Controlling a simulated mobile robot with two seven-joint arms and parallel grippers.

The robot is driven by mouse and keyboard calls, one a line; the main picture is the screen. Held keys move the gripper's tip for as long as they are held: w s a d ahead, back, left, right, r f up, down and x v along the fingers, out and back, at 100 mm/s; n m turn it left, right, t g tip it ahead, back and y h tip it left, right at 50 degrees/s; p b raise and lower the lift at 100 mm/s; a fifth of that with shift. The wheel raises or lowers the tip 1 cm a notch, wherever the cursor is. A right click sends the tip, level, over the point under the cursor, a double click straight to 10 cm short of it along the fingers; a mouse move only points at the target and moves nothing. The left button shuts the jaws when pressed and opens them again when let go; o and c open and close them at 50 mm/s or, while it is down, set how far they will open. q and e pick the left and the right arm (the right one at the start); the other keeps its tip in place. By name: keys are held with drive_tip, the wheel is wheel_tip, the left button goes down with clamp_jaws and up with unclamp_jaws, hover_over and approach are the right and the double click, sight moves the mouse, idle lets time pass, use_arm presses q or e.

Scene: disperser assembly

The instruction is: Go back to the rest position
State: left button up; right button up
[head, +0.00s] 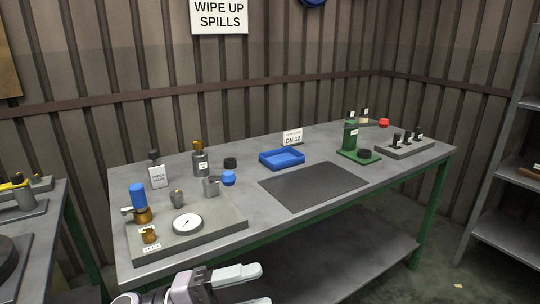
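My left gripper (262,285) shows at the bottom edge of the head view, in front of the workbench's near edge. Its two pale fingers point right and stand apart, with nothing seen between them. The lower finger is partly cut off by the picture's edge. My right gripper is not in view. The workbench (230,248) has a grey top and green legs. On its left is a grey plate (210,232) with a brass and blue fitting (138,200), a round white gauge (187,224) and a small brass part (149,235).
A blue tray (282,159) and a dark mat (313,185) lie mid-bench. A green stand (351,140) and a grey rack (410,148) are at right. A bottle (201,161) stands at the back left. Shelving (507,170) is far right; another bench (58,230) is left.

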use_arm(q)
drive_tip(key=w+a+f+n+t+y+p, duration=0.1)
drive_tip(key=a+f+n+t+y, duration=0.5)
drive_tip(key=n, duration=0.4)
drive_tip(key=w+a+f+n+t+y+p, duration=0.1)
drive_tip(key=a+f+n+t+y, duration=0.3)
drive_tip(key=n+t, duration=0.55)
drive_tip(key=s+a+f+n+g+y, duration=0.3)
drive_tip(key=s+f+n+g+y, duration=0.1)
drive_tip(key=s+f, duration=0.3)
drive_tip(key=s+a+f+n+g+y, duration=0.3)
drive_tip(key=s+a+f+n+y, duration=0.1)
drive_tip(key=s+f, duration=0.3)
drive_tip(key=shift+f+n+g+p, duration=0.35)
drive_tip(key=shift+f+n, duration=0.4)
drive_tip(key=shift+f, duration=0.15)
drive_tip(key=shift+s, duration=0.1)
